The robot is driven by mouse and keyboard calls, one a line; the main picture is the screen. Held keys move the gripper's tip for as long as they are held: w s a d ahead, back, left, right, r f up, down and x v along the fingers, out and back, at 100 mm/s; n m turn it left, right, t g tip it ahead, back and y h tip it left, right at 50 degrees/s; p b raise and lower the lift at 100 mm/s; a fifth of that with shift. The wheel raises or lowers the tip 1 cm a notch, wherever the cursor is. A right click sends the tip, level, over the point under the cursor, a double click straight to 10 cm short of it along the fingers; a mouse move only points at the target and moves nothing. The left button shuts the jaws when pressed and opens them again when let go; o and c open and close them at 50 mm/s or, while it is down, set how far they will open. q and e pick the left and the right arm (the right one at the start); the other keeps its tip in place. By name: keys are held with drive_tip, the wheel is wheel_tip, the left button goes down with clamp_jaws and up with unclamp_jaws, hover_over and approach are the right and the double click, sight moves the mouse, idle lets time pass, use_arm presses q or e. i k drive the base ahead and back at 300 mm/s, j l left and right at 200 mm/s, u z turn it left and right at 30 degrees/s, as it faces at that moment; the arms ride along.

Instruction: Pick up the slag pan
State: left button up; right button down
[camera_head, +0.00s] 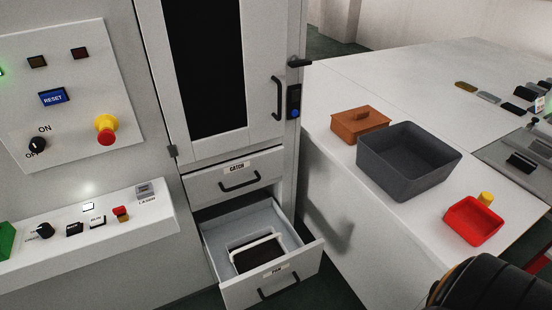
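The slag pan (258,254) appears to be the dark, rectangular piece with a white rim lying inside the pulled-out lower drawer (239,293), whose front is labelled PAN. The pan sits on the drawer floor, with its rim showing above the front panel. The drawer has a black bar handle (279,288) on its front. Neither of my grippers shows in the view. A dark rounded part at the bottom right corner looks like a link of my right arm, and it is well away from the pan.
The CATCH drawer (212,188) above is shut, as is the cabinet door (259,110). A control panel (70,125) stands left.

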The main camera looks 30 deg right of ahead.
sight(257, 250)
drive_tip(key=z, duration=1.05)
